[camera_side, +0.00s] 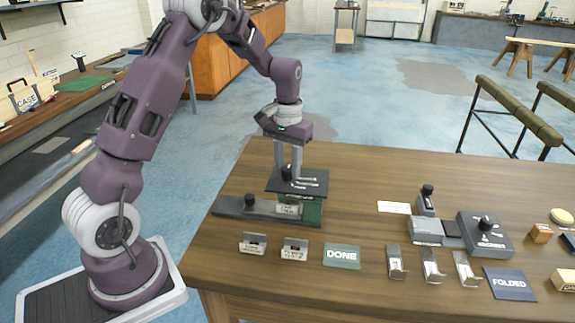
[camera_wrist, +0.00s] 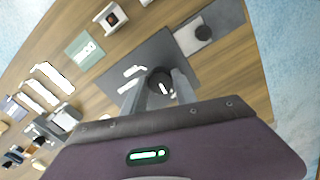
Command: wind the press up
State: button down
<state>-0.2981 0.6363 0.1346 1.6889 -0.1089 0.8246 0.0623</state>
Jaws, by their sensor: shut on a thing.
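The press stands at the left of the table, with a dark top plate (camera_side: 312,184), a green body (camera_side: 313,212) and a grey base with a black knob (camera_side: 250,201). A small dark knob (camera_side: 287,172) stands on the top plate; it also shows in the wrist view (camera_wrist: 160,82). My gripper (camera_side: 290,172) points straight down over the top plate, its fingers shut on this knob. In the wrist view my gripper (camera_wrist: 158,88) has a finger on each side of the knob. The plate hides much of the press beneath it.
A green DONE card (camera_side: 341,255) and two small metal holders (camera_side: 294,249) lie in front of the press. Right of it are a dark device with a knob (camera_side: 485,236), several metal brackets (camera_side: 432,266) and a FOLDED card (camera_side: 509,283). The table behind the press is clear.

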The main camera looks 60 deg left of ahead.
jog(key=shift+n, duration=0.5)
dwell(0.3)
jog(key=c, duration=1)
grip_release()
jog(key=shift+r, duration=0.1)
